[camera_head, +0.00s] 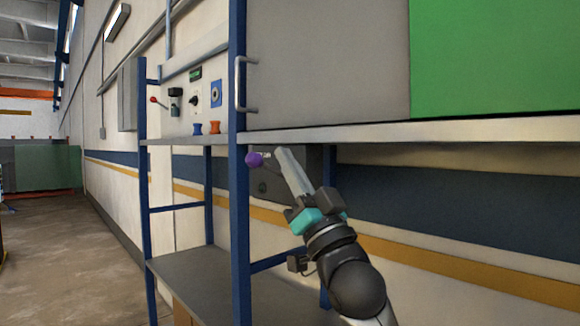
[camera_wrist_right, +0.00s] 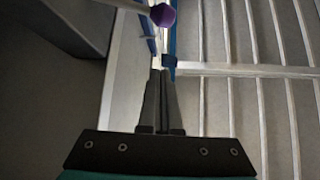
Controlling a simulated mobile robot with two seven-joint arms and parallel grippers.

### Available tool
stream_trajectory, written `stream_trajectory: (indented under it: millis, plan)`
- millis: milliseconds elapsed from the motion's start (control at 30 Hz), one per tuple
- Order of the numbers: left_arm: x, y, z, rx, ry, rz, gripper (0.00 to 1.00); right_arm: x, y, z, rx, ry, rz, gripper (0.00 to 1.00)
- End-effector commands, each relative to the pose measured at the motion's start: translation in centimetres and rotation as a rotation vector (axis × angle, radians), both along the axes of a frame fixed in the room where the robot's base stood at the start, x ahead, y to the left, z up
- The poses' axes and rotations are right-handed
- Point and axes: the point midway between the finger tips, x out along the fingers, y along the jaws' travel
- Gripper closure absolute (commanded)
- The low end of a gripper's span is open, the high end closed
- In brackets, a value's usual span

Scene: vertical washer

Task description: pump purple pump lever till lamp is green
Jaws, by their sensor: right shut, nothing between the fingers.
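The purple pump lever knob (camera_head: 254,159) sticks out under the shelf, just right of the blue front post. A dark grey box (camera_head: 288,176) sits behind it. My right gripper (camera_head: 284,152) is shut and empty, its tip just right of the knob; I cannot tell whether they touch. In the right wrist view the purple knob (camera_wrist_right: 163,15) shows beyond the closed fingertips (camera_wrist_right: 158,75), with a pale rod beside it. I see no lit green lamp for certain; a small green display (camera_head: 195,74) is on the control panel. My left gripper is not in view.
The blue rack post (camera_head: 238,220) stands close left of the knob. The shelf edge (camera_head: 420,131) runs just above my right gripper. A lower grey shelf (camera_head: 215,275) is below. The panel holds a red-tipped lever (camera_head: 153,100) and knobs. Floor at left is clear.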

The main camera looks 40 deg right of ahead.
Motion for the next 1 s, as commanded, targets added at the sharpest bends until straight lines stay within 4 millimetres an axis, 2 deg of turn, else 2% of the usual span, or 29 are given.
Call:
stream_trajectory:
  millis: [33,333,367,433,600,1000]
  plan:
    - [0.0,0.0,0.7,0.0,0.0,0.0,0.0,0.7,-0.1,1.1,0.0,-0.002,0.0,1.0]
    - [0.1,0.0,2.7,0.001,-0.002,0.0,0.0,4.6,-0.4,5.0,-0.001,-0.001,-0.001,1.0]
    - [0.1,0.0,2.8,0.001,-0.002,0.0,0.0,4.9,-0.3,4.9,0.0,0.001,-0.001,1.0]
    - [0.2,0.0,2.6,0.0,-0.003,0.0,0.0,5.4,-0.1,3.1,0.002,0.006,0.001,1.0]
    - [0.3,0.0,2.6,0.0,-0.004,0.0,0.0,6.1,0.3,1.5,0.0,0.003,-0.001,1.0]
    - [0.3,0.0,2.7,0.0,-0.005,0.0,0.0,6.3,0.4,1.0,-0.001,0.001,-0.001,1.0]
